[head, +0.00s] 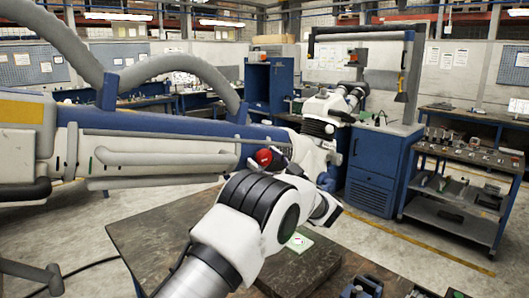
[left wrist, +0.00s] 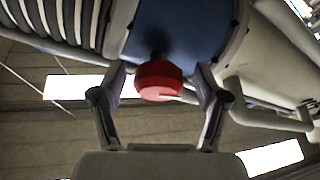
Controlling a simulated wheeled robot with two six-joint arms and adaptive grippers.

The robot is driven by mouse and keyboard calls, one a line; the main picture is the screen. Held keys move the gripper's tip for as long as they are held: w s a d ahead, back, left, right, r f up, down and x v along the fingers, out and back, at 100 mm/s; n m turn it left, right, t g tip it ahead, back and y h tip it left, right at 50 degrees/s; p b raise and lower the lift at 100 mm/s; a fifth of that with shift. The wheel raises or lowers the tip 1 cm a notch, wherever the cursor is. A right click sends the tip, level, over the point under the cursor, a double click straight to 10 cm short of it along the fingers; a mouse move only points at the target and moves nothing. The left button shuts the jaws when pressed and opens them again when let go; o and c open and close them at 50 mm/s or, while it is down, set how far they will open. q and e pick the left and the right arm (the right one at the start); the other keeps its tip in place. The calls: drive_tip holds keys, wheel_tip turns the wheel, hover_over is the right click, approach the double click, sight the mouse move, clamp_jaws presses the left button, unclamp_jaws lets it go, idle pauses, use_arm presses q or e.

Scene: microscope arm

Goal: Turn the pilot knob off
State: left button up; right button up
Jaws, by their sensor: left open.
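The pilot knob (head: 264,157) is a small red knob on the side of the big grey and blue machine arm (head: 185,150). In the left wrist view the red knob (left wrist: 158,83) sits on a short dark stem against a blue surface, with a pale mark on its face. My left gripper (left wrist: 161,78) is open, with one finger on each side of the knob and a visible gap at both sides. In the head view my white arm hides most of this gripper at the knob. I see no right gripper.
A dark worktable (head: 150,235) stands below, with a small green and white item (head: 299,242) on it. A blue cabinet (head: 377,165) and a shelf cart (head: 465,190) stand to the right. Grey hoses (head: 170,66) curve above the machine.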

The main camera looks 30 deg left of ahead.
use_arm(q)
drive_tip(key=shift+w+a+f, duration=0.1)
drive_tip(key=shift+w, duration=0.2)
drive_tip(key=shift+s, duration=0.15)
drive_tip(key=shift+s+d+r, duration=0.15)
drive_tip(key=shift+d+r, duration=0.05)
drive_tip(key=shift+r, duration=0.05)
drive_tip(key=c, duration=1.1)
drive_tip(key=shift+c, duration=0.3)
